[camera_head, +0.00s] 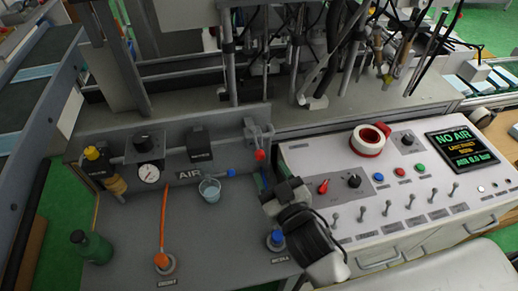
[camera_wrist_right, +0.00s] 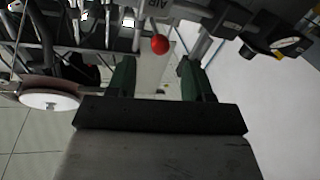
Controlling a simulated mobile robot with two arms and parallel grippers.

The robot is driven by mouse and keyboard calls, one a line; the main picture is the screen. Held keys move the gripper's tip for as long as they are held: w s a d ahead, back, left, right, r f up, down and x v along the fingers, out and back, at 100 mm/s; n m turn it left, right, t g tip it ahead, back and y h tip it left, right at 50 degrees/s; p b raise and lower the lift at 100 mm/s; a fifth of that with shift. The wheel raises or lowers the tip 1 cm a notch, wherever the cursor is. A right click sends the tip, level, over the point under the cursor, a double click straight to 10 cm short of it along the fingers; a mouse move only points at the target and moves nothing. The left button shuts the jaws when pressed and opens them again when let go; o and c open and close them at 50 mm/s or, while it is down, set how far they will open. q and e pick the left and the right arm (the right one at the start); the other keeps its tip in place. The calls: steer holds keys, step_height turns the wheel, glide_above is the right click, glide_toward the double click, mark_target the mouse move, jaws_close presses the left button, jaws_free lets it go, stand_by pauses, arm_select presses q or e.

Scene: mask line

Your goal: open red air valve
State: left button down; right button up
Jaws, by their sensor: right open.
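The red air valve shows as a red ball knob (camera_head: 260,155) hanging below a grey fitting (camera_head: 257,131) on the upright panel marked AIR. In the right wrist view the red knob (camera_wrist_right: 160,45) lies ahead of my right gripper (camera_wrist_right: 157,76), roughly in line with the gap between its two green fingers. The gap is empty and the fingers are apart. In the head view my right gripper (camera_head: 265,183) is just below the knob, pointing toward the panel, and does not appear to touch it. My left gripper is not in view.
A clear cup (camera_head: 210,190) stands left of my right gripper. A gauge (camera_head: 149,174), a green bottle (camera_head: 92,246) and an orange hose (camera_head: 164,215) are further left. The white control panel (camera_head: 320,160) on the right carries a tape roll (camera_head: 369,142) and a NO AIR screen (camera_head: 462,149).

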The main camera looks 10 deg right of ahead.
mark_target(262, 159)
steer(key=w, duration=0.2)
steer(key=w+a, duration=0.1)
steer(key=w, duration=0.2)
steer(key=shift+p, duration=0.4)
steer(key=shift+w+a, duration=0.15)
steer(key=shift+w, duration=0.65)
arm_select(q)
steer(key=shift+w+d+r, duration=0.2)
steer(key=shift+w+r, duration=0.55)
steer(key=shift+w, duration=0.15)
arm_select(e)
steer(key=shift+f, duration=0.1)
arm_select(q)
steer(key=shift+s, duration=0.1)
arm_select(e)
steer(key=c, duration=0.5)
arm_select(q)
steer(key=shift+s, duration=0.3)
arm_select(e)
jaws_close()
